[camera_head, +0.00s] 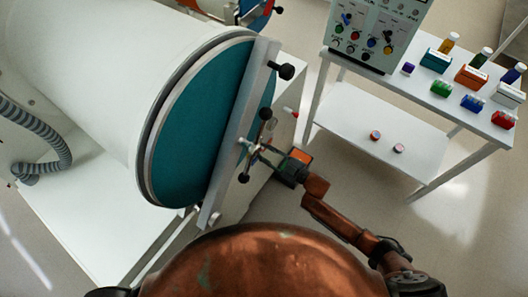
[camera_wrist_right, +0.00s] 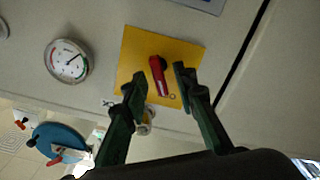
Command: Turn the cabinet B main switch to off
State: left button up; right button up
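In the right wrist view a red switch handle (camera_wrist_right: 158,76) sits on a yellow square plate (camera_wrist_right: 137,58) on a pale panel. The handle is nearly upright in that picture, its top leaning slightly left. A small round mark shows on the plate at the handle's lower right. My right gripper (camera_wrist_right: 159,80) is open, with its green fingertips apart on either side of the handle; I see no clear contact. My left gripper is not in view. No letter B is readable.
A dial gauge (camera_wrist_right: 68,61) is left of the yellow plate. In the head view, black door knobs (camera_head: 286,71) and the door's bar (camera_head: 235,140) are close to my right gripper. A white table (camera_head: 440,125) with bottles and boxes stands right, with open floor before it.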

jog(key=v, duration=1.2)
dwell(0.6)
